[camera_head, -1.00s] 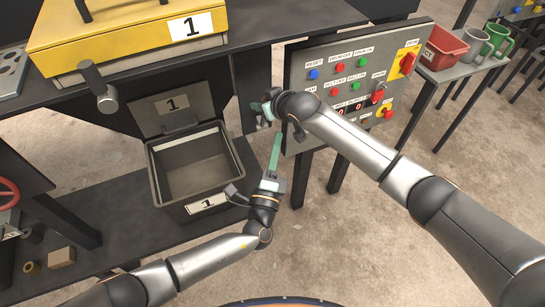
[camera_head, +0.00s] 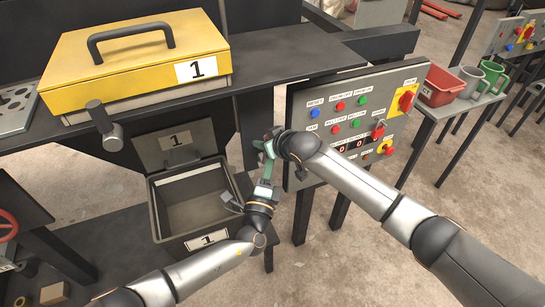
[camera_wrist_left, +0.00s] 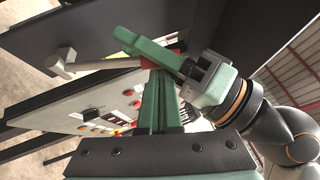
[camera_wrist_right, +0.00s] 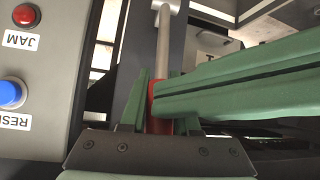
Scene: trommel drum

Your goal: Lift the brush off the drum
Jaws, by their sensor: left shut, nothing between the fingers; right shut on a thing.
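My right gripper (camera_head: 262,145) is shut on a lever with a red grip and pale grey rod, beside the control panel's left edge. The right wrist view shows its red grip (camera_wrist_right: 158,110) between the green fingers; the left wrist view shows its rod (camera_wrist_left: 105,64) ending in a grey knob. My left gripper (camera_head: 267,168) is shut and empty, just below the right one. Its green fingers (camera_wrist_right: 240,82) cross in front of the red grip in the right wrist view; I cannot tell whether they touch it. I cannot make out the brush or the drum.
The control panel (camera_head: 310,160) with buttons stands right of the grippers. A grey bin (camera_head: 160,215) marked 1, lid open, is left of them. A yellow-lidded box (camera_head: 75,60) sits on the dark bench above. A red tray (camera_head: 440,88) and mugs stand on a side table.

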